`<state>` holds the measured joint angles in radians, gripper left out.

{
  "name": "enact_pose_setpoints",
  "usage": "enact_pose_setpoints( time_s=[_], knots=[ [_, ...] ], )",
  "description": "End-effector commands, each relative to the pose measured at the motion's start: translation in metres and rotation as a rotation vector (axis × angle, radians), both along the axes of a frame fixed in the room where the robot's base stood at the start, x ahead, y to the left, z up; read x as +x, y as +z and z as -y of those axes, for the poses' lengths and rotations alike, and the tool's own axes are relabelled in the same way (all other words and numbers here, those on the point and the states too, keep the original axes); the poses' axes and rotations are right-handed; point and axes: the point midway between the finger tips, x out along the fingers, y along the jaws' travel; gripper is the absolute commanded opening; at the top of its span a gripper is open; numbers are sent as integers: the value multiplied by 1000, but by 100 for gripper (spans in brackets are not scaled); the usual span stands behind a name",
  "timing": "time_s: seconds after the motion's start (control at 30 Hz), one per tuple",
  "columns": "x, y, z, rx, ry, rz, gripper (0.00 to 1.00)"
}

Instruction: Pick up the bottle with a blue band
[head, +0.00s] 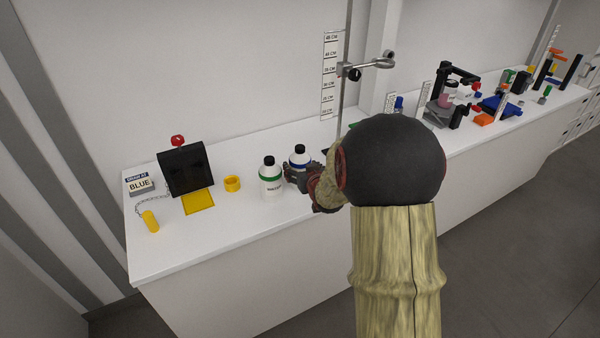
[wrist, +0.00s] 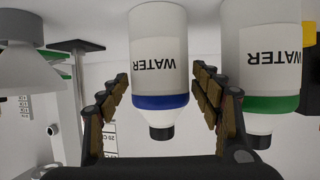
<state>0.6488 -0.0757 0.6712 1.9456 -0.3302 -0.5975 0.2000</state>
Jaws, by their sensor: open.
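The bottle with a blue band (head: 299,157) is white with a black cap and stands on the white bench, partly hidden by my gripper (head: 306,182) in the head view. In the wrist view, which is upside down, the blue-banded bottle (wrist: 159,60) is labelled WATER and lies between the two fingers of my gripper (wrist: 160,78).
A similar bottle with a green band (head: 270,180) stands close beside it; it also shows in the wrist view (wrist: 265,60). A yellow ring-like cup (head: 232,184), a black box (head: 184,170) and a BLUE sign (head: 140,185) are left. A metal stand (head: 345,90) rises behind.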

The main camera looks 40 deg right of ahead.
Motion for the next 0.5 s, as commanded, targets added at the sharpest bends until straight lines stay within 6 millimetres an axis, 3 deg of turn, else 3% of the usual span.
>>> enact_pose_setpoints(
  time_s=[0.17, 0.4, 0.5],
  knots=[
    [14, -9, 7, 1, 0, -2, 65],
    [15, -8, 8, 1, 0, -2, 65],
    [15, -8, 8, 1, 0, -2, 60]
  ],
)
